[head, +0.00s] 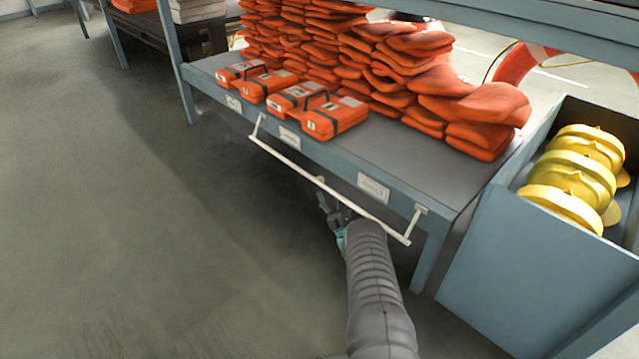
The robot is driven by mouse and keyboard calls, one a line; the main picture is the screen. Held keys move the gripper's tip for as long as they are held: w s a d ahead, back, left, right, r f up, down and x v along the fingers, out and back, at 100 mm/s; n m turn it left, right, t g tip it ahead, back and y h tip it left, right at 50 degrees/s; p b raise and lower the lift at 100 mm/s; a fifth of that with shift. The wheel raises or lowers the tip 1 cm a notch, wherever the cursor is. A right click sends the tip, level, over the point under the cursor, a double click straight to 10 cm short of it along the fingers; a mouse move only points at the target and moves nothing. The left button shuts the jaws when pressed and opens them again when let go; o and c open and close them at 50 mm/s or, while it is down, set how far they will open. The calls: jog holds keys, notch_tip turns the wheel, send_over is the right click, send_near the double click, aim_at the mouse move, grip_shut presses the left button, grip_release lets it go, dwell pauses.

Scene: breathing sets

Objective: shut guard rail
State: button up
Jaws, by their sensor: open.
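The guard rail (318,184) is a thin white bar along the front edge of the grey-blue shelf (425,172). Two short end arms join it to the shelf front, and it stands out from the shelf, lower than the shelf top. My gripper (325,205) is at the right half of the rail, just below and behind the bar in the picture. It is open and holds nothing that I can see. My grey arm reaches up to it from the bottom. I cannot tell whether a finger touches the rail.
Orange cases (335,117) stand along the shelf's front edge, with stacks of orange packs (400,75) behind. A blue-grey bin (540,250) with yellow masks or helmets (570,175) stands at the right, close to the shelf leg (430,262). The floor (120,220) at the left is clear.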

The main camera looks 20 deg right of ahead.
aim_at(320, 180)
jog(key=shift+b+x, duration=2)
jog(key=shift+x, duration=1.15)
jog(key=shift+s+a, duration=0.1)
jog(key=shift+y, duration=0.3)
grip_shut()
